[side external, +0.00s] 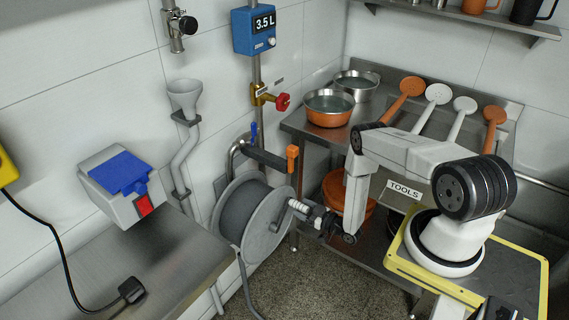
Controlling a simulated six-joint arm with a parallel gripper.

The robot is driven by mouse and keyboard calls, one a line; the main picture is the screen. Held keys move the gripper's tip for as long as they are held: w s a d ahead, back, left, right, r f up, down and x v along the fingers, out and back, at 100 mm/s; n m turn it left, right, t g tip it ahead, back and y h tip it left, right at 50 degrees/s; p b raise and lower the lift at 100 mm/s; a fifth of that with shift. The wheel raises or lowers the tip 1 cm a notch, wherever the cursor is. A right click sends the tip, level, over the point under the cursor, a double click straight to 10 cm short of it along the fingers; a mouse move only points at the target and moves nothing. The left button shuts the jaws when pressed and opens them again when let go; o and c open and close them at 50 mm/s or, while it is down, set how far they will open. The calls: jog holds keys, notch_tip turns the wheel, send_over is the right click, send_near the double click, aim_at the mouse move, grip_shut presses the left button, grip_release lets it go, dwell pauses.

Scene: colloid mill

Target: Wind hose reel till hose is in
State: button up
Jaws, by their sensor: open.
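The hose reel (268,225) is a grey drum with a pale round side plate, mounted low by the wall at the picture's middle. Dark grey hose is wound on it. A length of hose (243,280) hangs from the reel down toward the floor and leaves the picture at the bottom. A light-coloured crank handle (297,205) sticks out to the right from the side plate. My gripper (322,219) is open at the right end of this handle, very close to it. Whether the fingers touch or surround the handle is too small to tell.
A steel bench (160,265) stands at the left with a blue-lidded box (120,180) above it. An orange-ended fitting (292,157) and a red-knobbed valve (281,101) sit above the reel. A steel table with an orange pot (329,118) stands behind my arm.

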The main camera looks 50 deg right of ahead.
jog(key=shift+w, duration=1.1)
grip_shut()
jog(key=shift+s, duration=0.1)
dwell(0.6)
